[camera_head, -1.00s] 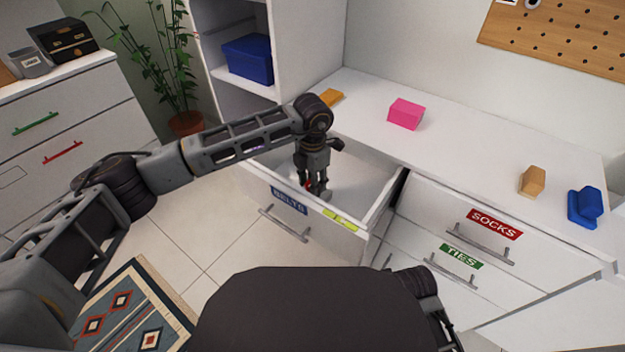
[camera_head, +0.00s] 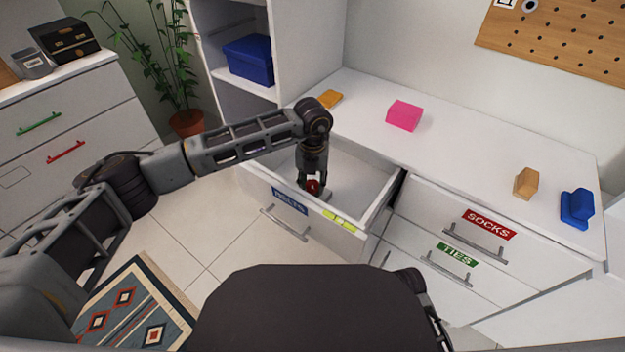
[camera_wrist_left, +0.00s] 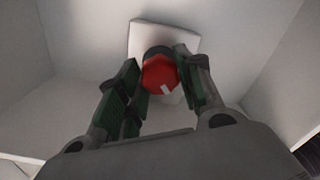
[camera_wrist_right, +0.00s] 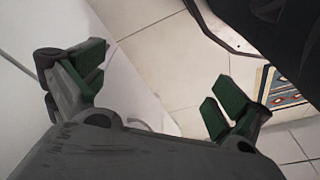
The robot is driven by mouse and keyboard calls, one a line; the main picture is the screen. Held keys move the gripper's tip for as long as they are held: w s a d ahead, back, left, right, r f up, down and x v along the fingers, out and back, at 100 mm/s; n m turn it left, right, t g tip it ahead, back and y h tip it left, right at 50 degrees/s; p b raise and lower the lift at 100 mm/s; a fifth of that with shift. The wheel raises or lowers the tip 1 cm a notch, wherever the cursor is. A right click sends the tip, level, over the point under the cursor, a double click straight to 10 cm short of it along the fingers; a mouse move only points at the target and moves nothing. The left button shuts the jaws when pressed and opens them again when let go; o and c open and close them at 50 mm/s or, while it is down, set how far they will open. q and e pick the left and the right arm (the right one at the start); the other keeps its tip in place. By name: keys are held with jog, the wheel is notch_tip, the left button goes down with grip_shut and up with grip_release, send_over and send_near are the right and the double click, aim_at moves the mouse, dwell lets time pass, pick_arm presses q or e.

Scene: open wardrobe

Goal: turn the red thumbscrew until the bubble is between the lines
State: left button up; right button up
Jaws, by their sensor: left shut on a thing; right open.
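The red thumbscrew (camera_head: 312,187) is inside the open drawer marked BELTS (camera_head: 290,201), near its front. In the left wrist view the thumbscrew (camera_wrist_left: 161,74) has a small white mark and sits before a pale block (camera_wrist_left: 185,42). My left gripper (camera_head: 313,184) reaches down into the drawer and is shut on the thumbscrew, with its green-padded fingers on either side. The yellow-green level vial (camera_head: 339,221) lies on the drawer's front edge; its bubble and lines are too small to read. My right gripper (camera_wrist_right: 158,80) is open and empty.
A pink box (camera_head: 404,115), an orange item (camera_head: 329,98), a tan block (camera_head: 525,183) and a blue object (camera_head: 577,208) stand on the white counter (camera_head: 460,150). Drawers marked SOCKS and TIES are shut. A patterned rug (camera_head: 135,310) lies at the lower left.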

pick_arm(q)
jog(key=shift+n+p, duration=0.4)
jog(key=shift+n, duration=0.8)
jog(key=n+p, duration=0.1)
jog(key=n, duration=0.2)
jog(key=shift+r+n, duration=0.1)
jog(key=shift+n, duration=0.3)
jog(key=n+p, duration=0.1)
jog(key=n, duration=0.1)
jog(key=shift+n+p, duration=0.3)
jog(key=shift+n, duration=0.8)
pick_arm(e)
notch_tip(320, 180, down, 9)
jog(key=d, duration=0.2)
jog(key=shift+s+r+h, duration=0.2)
jog(key=shift+s+h, duration=0.1)
jog(key=shift+s, duration=0.1)
pick_arm(q)
jog(key=o, duration=1)
pick_arm(e)
jog(key=shift+a, duration=0.1)
pick_arm(q)
jog(key=shift+o, duration=0.2)
jog(key=shift+r, duration=0.1)
